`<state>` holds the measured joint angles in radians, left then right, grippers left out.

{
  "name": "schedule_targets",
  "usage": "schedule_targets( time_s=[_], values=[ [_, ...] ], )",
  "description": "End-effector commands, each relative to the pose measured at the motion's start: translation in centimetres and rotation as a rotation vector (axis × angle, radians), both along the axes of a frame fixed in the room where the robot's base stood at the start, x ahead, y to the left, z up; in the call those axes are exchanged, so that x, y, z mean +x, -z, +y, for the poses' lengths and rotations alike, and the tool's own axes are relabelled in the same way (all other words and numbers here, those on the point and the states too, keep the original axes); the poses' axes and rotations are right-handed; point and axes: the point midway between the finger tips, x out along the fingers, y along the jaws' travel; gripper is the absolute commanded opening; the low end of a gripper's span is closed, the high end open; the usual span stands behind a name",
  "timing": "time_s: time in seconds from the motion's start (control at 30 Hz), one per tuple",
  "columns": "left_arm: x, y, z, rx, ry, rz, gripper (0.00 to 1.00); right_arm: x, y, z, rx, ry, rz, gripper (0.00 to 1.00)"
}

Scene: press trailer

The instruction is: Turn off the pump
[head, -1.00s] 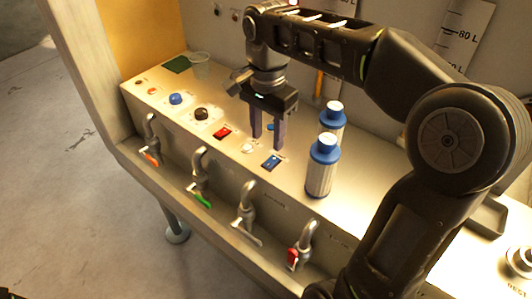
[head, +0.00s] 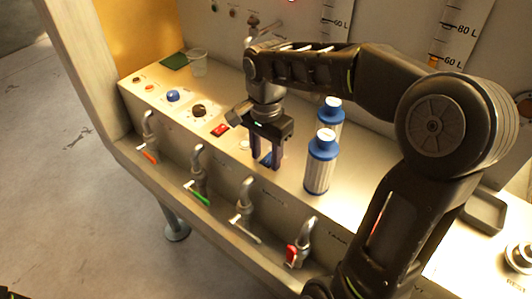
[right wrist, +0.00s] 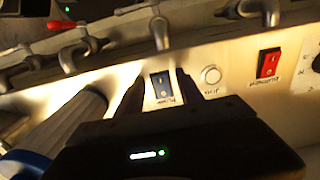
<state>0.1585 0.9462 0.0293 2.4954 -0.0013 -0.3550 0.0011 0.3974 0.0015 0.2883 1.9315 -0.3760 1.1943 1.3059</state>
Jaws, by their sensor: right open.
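A blue rocker switch (right wrist: 162,85) is set in the metal panel, with a small label under it that I cannot read for sure. A red rocker switch (head: 219,130) lies left of my right gripper; it also shows in the right wrist view (right wrist: 268,63). My right gripper (head: 265,163) is open and points down at the panel. In the right wrist view its two fingers stand on either side of the blue switch. In the head view the fingers mostly hide that switch. I cannot tell whether they touch the panel. My left gripper is not in view.
Two blue-capped filter bottles (head: 320,165) stand close right of the gripper. A white round button (right wrist: 211,75) sits between the switches. Blue (head: 172,96) and black (head: 199,110) knobs lie farther left. Several taps (head: 246,205) line the front face. A clear cup (head: 198,66) stands behind.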

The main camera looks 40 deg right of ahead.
Motion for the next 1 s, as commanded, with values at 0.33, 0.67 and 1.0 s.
schedule_targets(
  time_s=[0.33, 0.67, 1.0],
  values=[
    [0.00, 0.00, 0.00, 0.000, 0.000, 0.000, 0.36, 0.00, -0.05, 0.00, 0.000, 0.000, 0.000, 0.23],
    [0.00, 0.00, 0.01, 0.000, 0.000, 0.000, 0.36, 0.00, -0.06, 0.00, 0.000, 0.000, 0.000, 0.00],
    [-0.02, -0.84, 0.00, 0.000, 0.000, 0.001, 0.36, 0.04, -0.45, -0.12, 0.032, 0.003, 0.012, 0.00]
  ],
)
